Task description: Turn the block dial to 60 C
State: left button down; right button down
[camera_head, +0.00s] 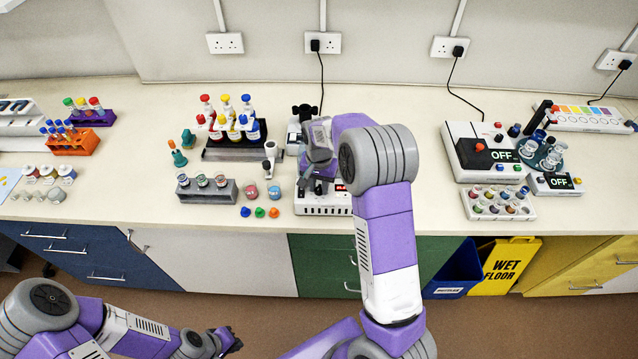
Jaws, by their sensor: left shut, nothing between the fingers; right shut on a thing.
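The white heating block (322,208) stands near the bench's front edge, with a small red-lit display (341,187) partly covered by my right arm. My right gripper (317,184) points down over the block, its fingers shut at the block's top. The dial is hidden by the fingers, which appear to be closed around it. The dial's pointer and the display's figures cannot be read. My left gripper (229,340) is shut and empty, low in front of the bench, away from the block.
A grey rack (207,192) of vials and several coloured caps (260,212) lie left of the block. A rack of coloured-top bottles (234,154) stands behind them. Two devices showing OFF, one a white box (466,149), stand at the right.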

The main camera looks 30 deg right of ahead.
aim_at(319, 188)
jog(key=shift+m, duration=0.6)
jog(key=c, duration=0.8)
grip_release()
jog(key=shift+c, duration=0.2)
jog(key=shift+r, duration=0.15)
notch_tip(319, 188, up, 7)
jog(key=shift+r+p, duration=0.15)
jog(key=shift+p, duration=0.2)
